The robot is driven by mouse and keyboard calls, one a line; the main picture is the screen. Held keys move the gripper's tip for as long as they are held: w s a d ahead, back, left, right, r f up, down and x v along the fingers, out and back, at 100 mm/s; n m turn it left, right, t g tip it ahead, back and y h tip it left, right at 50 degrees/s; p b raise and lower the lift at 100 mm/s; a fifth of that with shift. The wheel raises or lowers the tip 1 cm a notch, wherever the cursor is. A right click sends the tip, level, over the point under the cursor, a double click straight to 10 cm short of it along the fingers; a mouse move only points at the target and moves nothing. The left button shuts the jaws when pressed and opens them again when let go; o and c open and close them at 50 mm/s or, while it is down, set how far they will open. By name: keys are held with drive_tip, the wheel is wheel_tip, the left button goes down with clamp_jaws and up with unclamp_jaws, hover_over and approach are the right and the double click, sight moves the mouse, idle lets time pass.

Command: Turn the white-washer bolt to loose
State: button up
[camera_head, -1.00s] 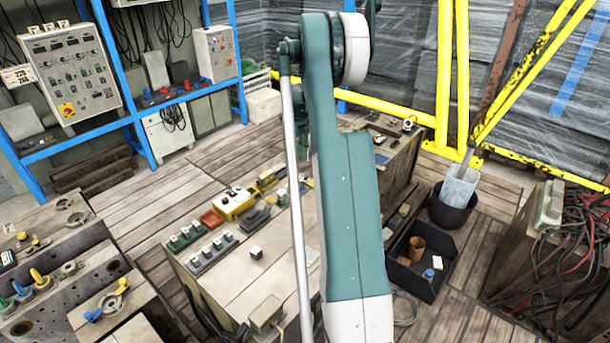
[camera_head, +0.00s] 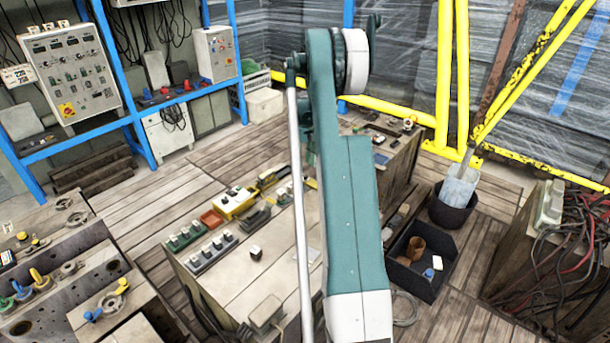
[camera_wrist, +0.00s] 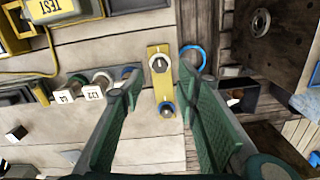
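In the wrist view, a brass-yellow plate (camera_wrist: 154,84) lies on the wooden bench top. At its far end is a round bolt with a pale, whitish ring and a dark slot, which looks like the white-washer bolt (camera_wrist: 160,64). Nothing is visible between the pads except the plate beyond. I cannot tell its height above the bolts. In the head view my arm hides the gripper and plate.
Several labelled white blocks (camera_wrist: 92,92) stand left of the plate, near the left finger. A yellow TEST box (camera_wrist: 48,10) is farther left. A blue hoop (camera_wrist: 193,57) lies by the right fingertip. In the head view, a black bin (camera_head: 425,276) stands right of the bench.

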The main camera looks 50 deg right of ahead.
sight(305, 175)
drive_tip(key=shift+f+b, duration=0.55)
drive_tip(key=shift+f, duration=2.8)
drive_tip(key=shift+c, duration=0.3)
drive_tip(key=c, duration=0.8)
